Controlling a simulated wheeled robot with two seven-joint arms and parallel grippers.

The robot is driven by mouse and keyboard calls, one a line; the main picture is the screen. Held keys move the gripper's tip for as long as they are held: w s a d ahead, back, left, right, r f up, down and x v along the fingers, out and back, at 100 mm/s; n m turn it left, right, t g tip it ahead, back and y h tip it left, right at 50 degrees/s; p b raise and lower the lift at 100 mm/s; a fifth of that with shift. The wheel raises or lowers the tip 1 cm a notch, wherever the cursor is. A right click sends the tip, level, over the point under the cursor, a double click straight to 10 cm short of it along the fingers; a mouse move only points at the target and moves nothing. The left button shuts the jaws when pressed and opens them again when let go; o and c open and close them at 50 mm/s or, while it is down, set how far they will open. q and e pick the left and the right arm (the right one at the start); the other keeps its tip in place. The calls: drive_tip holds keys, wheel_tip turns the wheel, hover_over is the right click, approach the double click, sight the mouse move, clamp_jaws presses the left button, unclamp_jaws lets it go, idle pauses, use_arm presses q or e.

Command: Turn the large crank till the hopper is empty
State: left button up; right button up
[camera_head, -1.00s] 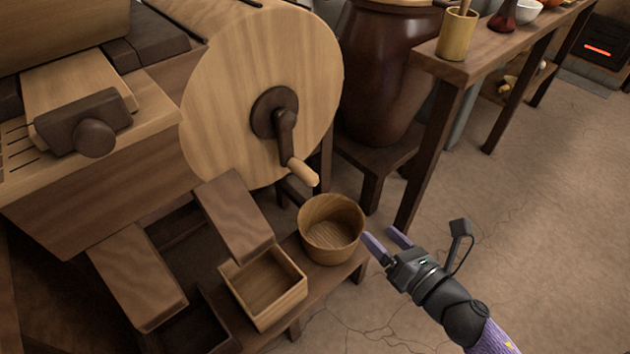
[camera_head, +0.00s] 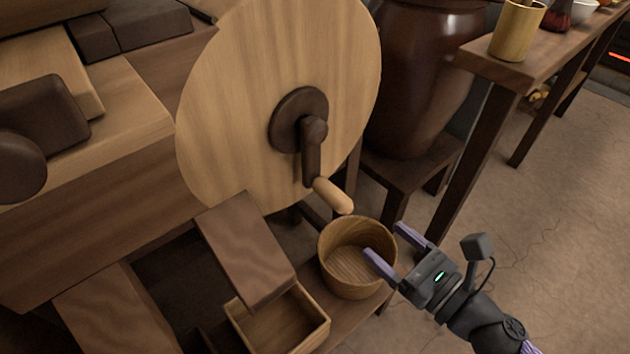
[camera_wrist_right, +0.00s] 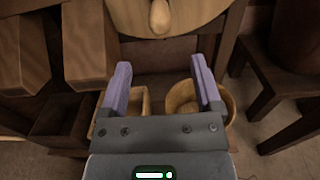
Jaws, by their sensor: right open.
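The large crank is a dark hub and arm (camera_head: 311,150) on a big round wooden disc (camera_head: 240,110), with a pale wooden handle (camera_head: 333,196) pointing down and to the right. In the right wrist view the handle (camera_wrist_right: 160,16) shows at the top, beyond and between my fingertips. My right gripper (camera_head: 391,246) is open and empty, in front of the round wooden tub and apart from the handle; its two purple fingers also show in the right wrist view (camera_wrist_right: 160,75). I cannot make out the hopper or its contents. My left gripper is not in view.
A round wooden tub (camera_head: 350,280) and a square wooden box (camera_head: 311,326) stand below the disc, beside a sloping chute (camera_head: 245,248). A large brown jar (camera_head: 420,80) and a side table (camera_head: 490,72) stand to the right. Floor at right is clear.

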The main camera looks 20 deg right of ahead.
sight(351, 212)
use_arm(q)
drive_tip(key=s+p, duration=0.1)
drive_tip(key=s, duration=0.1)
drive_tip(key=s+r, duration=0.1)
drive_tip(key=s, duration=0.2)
drive_tip(key=shift+p, duration=0.35)
use_arm(e)
drive_tip(key=x, duration=1.1)
clamp_jaws()
